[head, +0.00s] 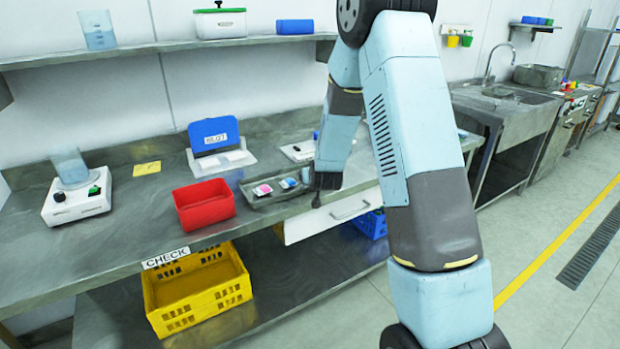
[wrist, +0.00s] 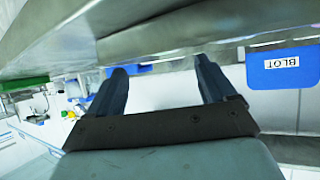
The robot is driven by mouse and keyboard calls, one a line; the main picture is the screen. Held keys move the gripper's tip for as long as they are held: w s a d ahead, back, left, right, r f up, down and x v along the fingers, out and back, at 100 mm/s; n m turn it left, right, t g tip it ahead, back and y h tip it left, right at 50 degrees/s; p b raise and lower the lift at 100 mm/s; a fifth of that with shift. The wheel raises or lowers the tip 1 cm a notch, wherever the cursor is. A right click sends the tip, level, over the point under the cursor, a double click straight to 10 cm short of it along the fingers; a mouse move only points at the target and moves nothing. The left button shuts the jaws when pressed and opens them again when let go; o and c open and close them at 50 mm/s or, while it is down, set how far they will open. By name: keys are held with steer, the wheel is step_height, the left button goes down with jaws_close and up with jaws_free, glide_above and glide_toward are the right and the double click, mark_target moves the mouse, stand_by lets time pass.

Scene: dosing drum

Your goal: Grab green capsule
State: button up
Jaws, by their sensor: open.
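I cannot make out a green capsule for certain in either view. A grey tray (head: 262,201) on the workbench holds a pink-marked packet (head: 262,190) and a blue-marked packet (head: 288,183), with small details too fine to tell. My gripper (wrist: 160,65) shows in the wrist view with two dark fingers spread apart and nothing between them. In the head view my arm comes down to the bench at the tray's right end, and its tip is small and partly unclear there.
A red bin (head: 205,204) stands left of the tray, with a blue BLOT board (head: 214,135) behind. A white device with a beaker (head: 77,200) is at far left. A yellow crate (head: 197,290) sits below the bench. A white drawer (head: 332,217) is under the bench edge.

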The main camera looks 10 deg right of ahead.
steer(key=shift+a+x, duration=0.15)
steer(key=shift+x, duration=1.2)
steer(key=shift+a+x, duration=0.15)
steer(key=shift+x, duration=1.15)
steer(key=shift+f, duration=0.2)
steer(key=shift+s, duration=0.1)
steer(key=shift+s+f, duration=0.1)
steer(key=shift+f, duration=0.05)
steer(key=c, duration=1.1)
